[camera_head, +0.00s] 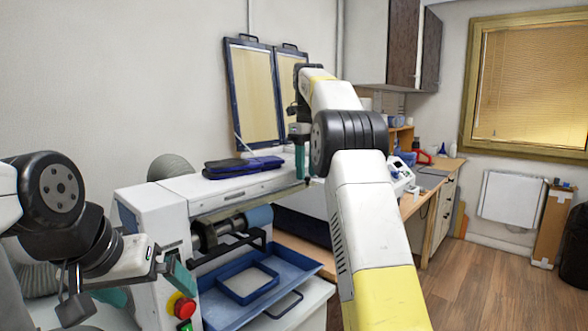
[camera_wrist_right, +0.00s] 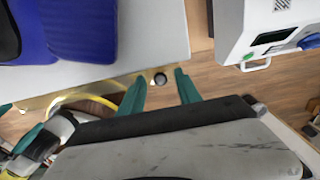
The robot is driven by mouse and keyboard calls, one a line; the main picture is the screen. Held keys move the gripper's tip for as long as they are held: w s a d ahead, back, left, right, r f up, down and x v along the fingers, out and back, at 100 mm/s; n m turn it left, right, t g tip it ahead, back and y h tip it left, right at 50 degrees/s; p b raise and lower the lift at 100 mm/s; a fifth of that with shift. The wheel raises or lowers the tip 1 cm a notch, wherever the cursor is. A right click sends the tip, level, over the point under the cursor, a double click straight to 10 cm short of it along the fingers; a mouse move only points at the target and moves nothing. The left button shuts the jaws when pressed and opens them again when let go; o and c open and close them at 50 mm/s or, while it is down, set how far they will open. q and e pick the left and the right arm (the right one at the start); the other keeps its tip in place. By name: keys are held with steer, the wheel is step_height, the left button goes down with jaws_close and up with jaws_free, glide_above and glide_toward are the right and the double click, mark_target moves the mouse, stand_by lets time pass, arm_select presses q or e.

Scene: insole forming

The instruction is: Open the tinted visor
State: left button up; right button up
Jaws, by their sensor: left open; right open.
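The tinted visor (camera_head: 253,198) appears as a narrow olive-yellow strip along the front edge of the white machine's top. My right gripper (camera_head: 301,170) is at the right end of the strip. In the right wrist view its green fingers (camera_wrist_right: 160,74) are open, one on each side of the knob; I cannot tell if they touch it. My left gripper (camera_head: 150,285) is open and empty at lower left, apart from the visor.
Dark blue pads (camera_head: 240,166) lie on the machine top (camera_head: 220,190). A blue tray (camera_head: 290,267) sits below the rollers (camera_head: 232,226). A red button (camera_head: 185,307) is near my left gripper. A white device (camera_wrist_right: 275,30) stands right of my right gripper, across a gap.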

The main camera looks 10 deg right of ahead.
steer(key=shift+r, duration=1.3)
steer(key=shift+s+a+r, duration=0.2)
steer(key=shift+s+r, duration=0.05)
steer(key=shift+s, duration=0.25)
steer(key=s+a+r, duration=0.1)
steer(key=s+a, duration=0.3)
steer(key=s, duration=1)
steer(key=shift+s, duration=0.25)
steer(key=shift+r, duration=0.1)
steer(key=s+f+n+t+y, duration=0.1)
steer(key=s+f+n+t, duration=0.2)
steer(key=s+f+n, duration=0.4)
steer(key=s+f+n+t+y, duration=0.1)
steer(key=s+f+n+t, duration=0.2)
steer(key=n, duration=1.9)
steer(key=s+f, duration=0.4)
steer(key=s, duration=0.4)
steer(key=shift+s+f, duration=0.2)
steer(key=shift+f, duration=0.05)
